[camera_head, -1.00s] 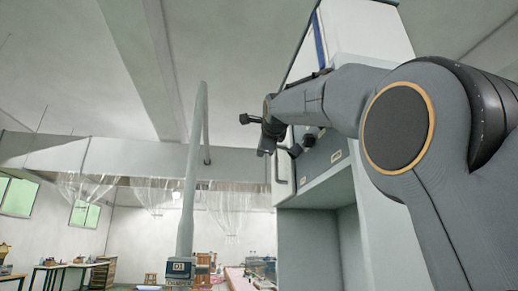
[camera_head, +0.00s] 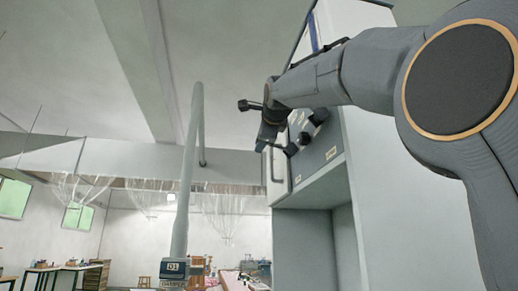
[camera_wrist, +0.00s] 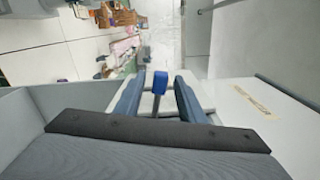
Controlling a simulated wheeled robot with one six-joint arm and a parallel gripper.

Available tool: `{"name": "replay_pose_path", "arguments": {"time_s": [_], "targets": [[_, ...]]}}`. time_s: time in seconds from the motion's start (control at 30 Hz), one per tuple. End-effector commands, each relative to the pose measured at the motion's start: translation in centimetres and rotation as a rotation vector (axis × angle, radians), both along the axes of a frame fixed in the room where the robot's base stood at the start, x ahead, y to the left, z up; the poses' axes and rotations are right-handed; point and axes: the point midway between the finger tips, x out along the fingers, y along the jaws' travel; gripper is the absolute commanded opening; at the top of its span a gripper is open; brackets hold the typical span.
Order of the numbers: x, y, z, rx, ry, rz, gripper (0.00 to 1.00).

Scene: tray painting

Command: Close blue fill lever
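The blue fill lever (camera_wrist: 160,82) shows in the wrist view as a blue knob on a short dark stem. It stands between the two fingers of my gripper (camera_wrist: 160,88), with a visible gap on each side in this view. The fingers are apart and I see no grip on the lever. In the head view my gripper (camera_head: 268,137) is at the front of the tall grey cabinet (camera_head: 400,190), near its small lettered label. Dark parts overlap there, and I cannot single out the lever in that view.
A pale label (camera_wrist: 252,100) is on the cabinet panel to the right in the wrist view. Below the panel is an open recess (camera_head: 312,240). A thick grey pipe (camera_head: 188,180) stands left of the cabinet. Work tables (camera_head: 60,270) are far off at the left.

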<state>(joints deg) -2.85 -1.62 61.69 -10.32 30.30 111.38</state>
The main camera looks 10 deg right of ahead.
Motion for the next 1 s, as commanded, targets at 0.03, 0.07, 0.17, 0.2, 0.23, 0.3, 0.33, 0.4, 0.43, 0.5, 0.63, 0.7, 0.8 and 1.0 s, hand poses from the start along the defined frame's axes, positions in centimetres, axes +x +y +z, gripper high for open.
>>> {"name": "replay_pose_path", "arguments": {"time_s": [0.03, 0.07, 0.17, 0.2, 0.23, 0.3, 0.33, 0.4, 0.43, 0.5, 0.63, 0.7, 0.8, 1.0], "targets": [[-0.7, 0.0, -0.1, 0.000, 0.000, 0.000, 0.36], [-1.1, 0.0, -0.1, 0.000, 0.000, 0.000, 0.36], [-1.9, 0.1, -0.1, 0.000, 0.001, -0.001, 0.36], [-2.1, 0.1, -0.1, 0.000, 0.001, -0.001, 0.36], [-2.2, 0.1, -0.1, 0.000, 0.001, -0.001, 0.36], [-2.3, 0.1, -0.1, 0.000, 0.001, -0.001, 0.36], [-2.3, 0.1, -0.1, 0.000, 0.001, -0.001, 0.36], [-2.3, 0.1, 0.0, 0.000, 0.001, -0.001, 0.36], [-2.3, 0.1, 0.0, 0.000, 0.001, -0.001, 0.36], [-2.3, 0.1, 0.0, 0.000, 0.001, -0.001, 0.36], [-2.4, 0.2, 0.0, -0.009, 0.003, -0.001, 0.14], [-2.6, 0.5, 0.1, -0.030, 0.004, -0.002, 0.02], [-3.1, 1.2, 0.3, -0.077, 0.006, -0.005, 0.00], [-4.2, 2.4, 0.6, -0.186, 0.014, -0.019, 0.00]]}}
